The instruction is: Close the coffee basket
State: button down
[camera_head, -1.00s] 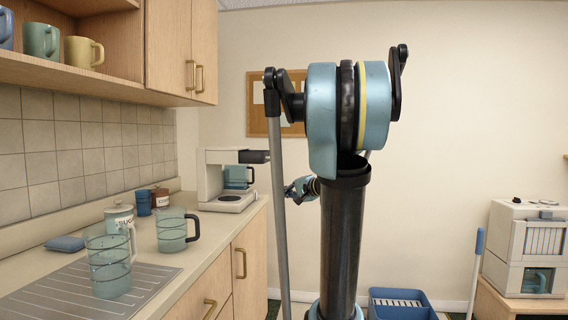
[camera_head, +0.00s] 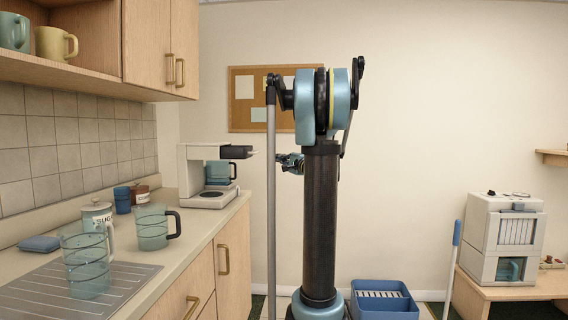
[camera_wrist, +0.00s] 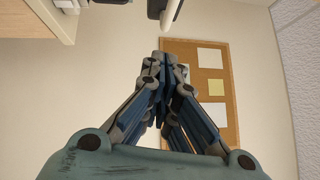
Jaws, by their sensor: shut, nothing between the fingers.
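The white coffee machine (camera_head: 190,172) stands at the far end of the counter. Its dark coffee basket (camera_head: 236,152) sticks out to the right from the machine's upper part. A blue-green carafe (camera_head: 219,171) sits below the basket. My gripper (camera_head: 279,158) is right of the basket, at nearly its height, and looks apart from it. In the wrist view my gripper (camera_wrist: 158,62) has its fingers brought together with nothing between them. A dark part with a pale edge (camera_wrist: 170,12) shows at the top of that view; I cannot tell surely if it is the basket.
Mugs, a sugar jar (camera_head: 97,218) and glass pitchers (camera_head: 153,228) stand on the counter (camera_head: 190,236). Wall cabinets (camera_head: 160,45) hang above. A blue crate (camera_head: 384,300) is on the floor right of my arm. A corkboard (camera_head: 250,98) hangs on the clear back wall.

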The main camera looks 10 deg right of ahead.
jog(key=w+a+r, duration=0.1)
jog(key=w+a, duration=0.3)
jog(key=a, duration=0.1)
jog(key=shift+w+a, duration=0.15)
jog(key=shift+a, duration=0.1)
jog(key=shift+r, duration=0.1)
